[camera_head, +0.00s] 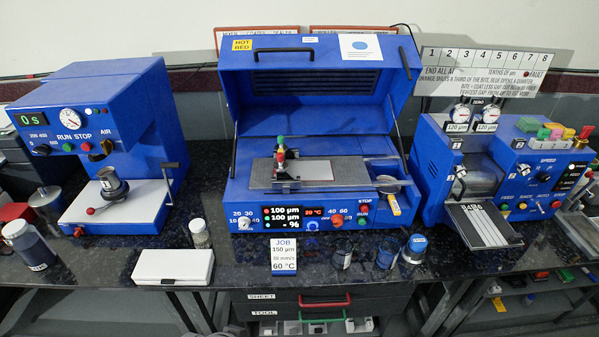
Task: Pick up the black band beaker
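Two small clear beakers stand near the front edge of the dark bench, right of the job card. One beaker (342,253) is directly below the middle machine's red and green buttons. The other beaker (386,254) is farther right and looks bluish against the bench. I cannot tell at this size which one carries a black band. Neither of my grippers is in view.
A blue coater with a raised lid (300,140) stands behind the beakers. The job card (284,254) is left of them. A white case (173,266) and large jar (28,246) are at left. A blue roller machine (505,170) is at right.

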